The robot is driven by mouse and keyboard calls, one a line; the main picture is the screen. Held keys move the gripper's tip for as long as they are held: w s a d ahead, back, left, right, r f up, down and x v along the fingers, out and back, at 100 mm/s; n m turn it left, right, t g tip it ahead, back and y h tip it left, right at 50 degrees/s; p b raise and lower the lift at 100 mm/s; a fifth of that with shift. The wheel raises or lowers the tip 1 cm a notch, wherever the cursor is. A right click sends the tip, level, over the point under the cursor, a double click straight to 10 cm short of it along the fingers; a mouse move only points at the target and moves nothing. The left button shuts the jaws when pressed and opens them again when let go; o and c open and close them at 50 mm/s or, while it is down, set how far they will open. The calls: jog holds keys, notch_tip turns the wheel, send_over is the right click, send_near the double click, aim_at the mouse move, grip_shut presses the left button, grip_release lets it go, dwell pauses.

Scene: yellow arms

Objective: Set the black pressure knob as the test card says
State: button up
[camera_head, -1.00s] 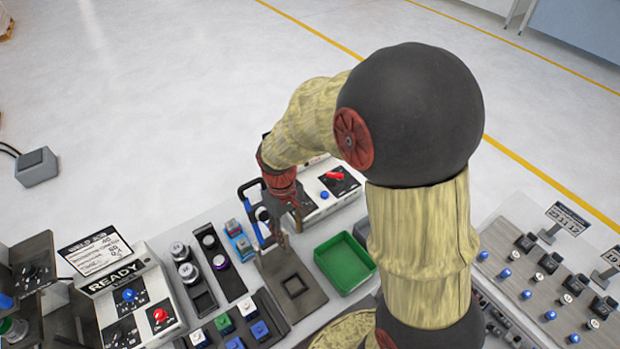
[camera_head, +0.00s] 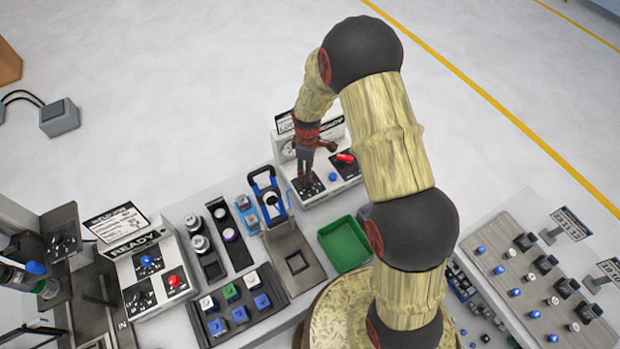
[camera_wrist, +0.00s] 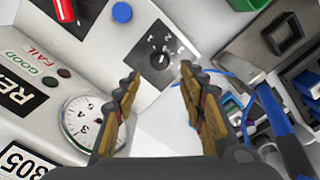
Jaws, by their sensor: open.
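The black pressure knob (camera_wrist: 160,61) sits on a dark dial plate with small white marks on the white tester (camera_wrist: 120,45) in the wrist view. Its pointer direction is too small to read surely. My gripper (camera_wrist: 160,76) is open and empty, its two brown-padded fingers apart, with the knob between and just beyond the tips in the picture. In the head view my gripper (camera_head: 306,178) is over the dial plate (camera_head: 311,189) of the tester (camera_head: 343,187) and hides the knob. A card (camera_head: 285,122) behind the tester is partly hidden by my arm; its text is unreadable.
The tester has a red lever (camera_head: 345,158), a blue button (camera_head: 332,177) and a round gauge (camera_wrist: 84,121). A blue-handled press (camera_head: 268,190) stands close on the left. A green tray (camera_head: 345,243) lies in front. A second READY box (camera_head: 150,270) is farther left.

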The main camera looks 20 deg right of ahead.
notch_tip(320, 180, down, 7)
jog(key=shift+f+p, duration=0.15)
jog(key=shift+p, duration=0.3)
jog(key=shift+c, duration=0.3)
grip_shut()
